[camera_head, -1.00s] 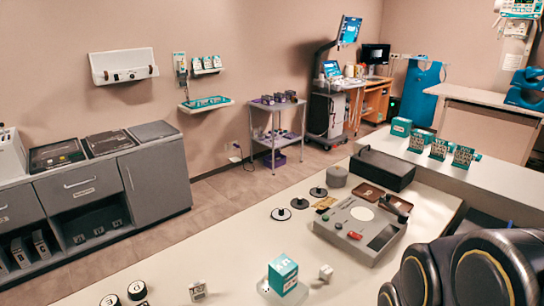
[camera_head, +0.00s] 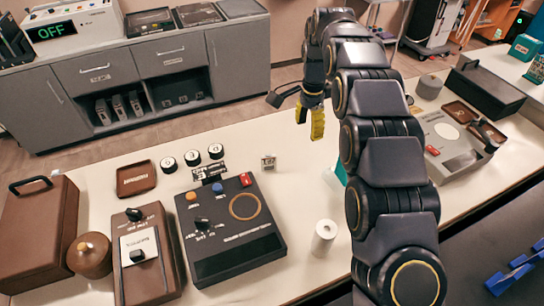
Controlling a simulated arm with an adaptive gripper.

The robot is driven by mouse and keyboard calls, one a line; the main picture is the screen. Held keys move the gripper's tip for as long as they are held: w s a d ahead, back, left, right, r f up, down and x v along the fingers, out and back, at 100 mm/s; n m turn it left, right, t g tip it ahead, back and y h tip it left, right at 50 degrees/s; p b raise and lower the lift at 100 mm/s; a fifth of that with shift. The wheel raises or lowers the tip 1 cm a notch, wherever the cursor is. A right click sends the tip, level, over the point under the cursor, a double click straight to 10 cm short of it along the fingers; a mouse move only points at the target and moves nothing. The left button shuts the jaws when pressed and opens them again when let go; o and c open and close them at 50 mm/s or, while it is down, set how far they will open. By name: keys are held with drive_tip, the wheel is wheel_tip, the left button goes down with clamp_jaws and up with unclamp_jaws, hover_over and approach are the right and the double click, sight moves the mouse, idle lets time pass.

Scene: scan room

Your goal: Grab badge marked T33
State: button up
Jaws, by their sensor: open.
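No marking T33 is readable in the head view. A small pale block or tag (camera_head: 268,162) with a dark mark stands on the cream counter (camera_head: 290,185); I cannot tell whether it is the badge. My gripper (camera_head: 309,117), with yellow finger pads, is open and empty above the counter's far edge, up and right of this tag in the picture. My arm hides part of the counter's right side.
A dark control box (camera_head: 230,228), white cylinder (camera_head: 324,238), brown tray (camera_head: 136,179) and several black-and-white discs (camera_head: 192,158) occupy the counter. My arm partly covers a teal box (camera_head: 341,172). A grey console (camera_head: 450,148) stands right.

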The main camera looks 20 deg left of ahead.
sight(269, 156)
drive_tip(key=a+f+m, duration=0.1)
drive_tip(key=a+f, duration=0.2)
drive_tip(key=f, duration=0.1)
drive_tip(key=w+a+f+m, duration=0.1)
drive_tip(key=a+f, duration=0.3)
drive_tip(key=a+f+m, duration=0.1)
drive_tip(key=a+f, duration=0.3)
drive_tip(key=shift+w+a, duration=0.15)
drive_tip(key=shift+w, duration=0.15)
wheel_tip(269, 156, down, 3)
drive_tip(key=shift+r, duration=0.15)
drive_tip(key=f, duration=0.5)
drive_tip(key=shift+w+d, duration=0.2)
drive_tip(key=shift+d, duration=0.1)
clamp_jaws()
